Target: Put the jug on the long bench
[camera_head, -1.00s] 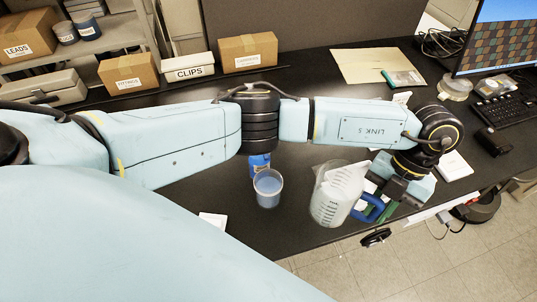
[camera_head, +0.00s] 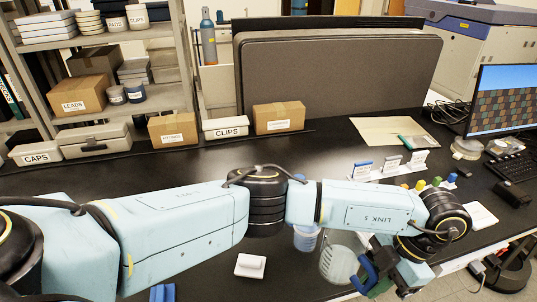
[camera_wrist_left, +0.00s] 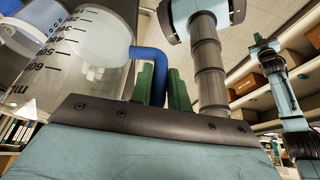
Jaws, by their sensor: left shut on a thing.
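The jug (camera_head: 338,262) is clear, with graduation marks and a blue handle (camera_head: 371,270). It is at the front of the black bench, below my left forearm in the head view. My left gripper (camera_head: 380,274) is to the right of the jug and shut on its handle.
A beaker of blue liquid (camera_head: 305,238) stands just left of the jug, partly behind my arm. A white block (camera_head: 250,266) lies further left. Cartons (camera_head: 278,118) and a CLIPS box (camera_head: 226,128) line the back. A monitor (camera_head: 500,100) and keyboard (camera_head: 515,170) are at right.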

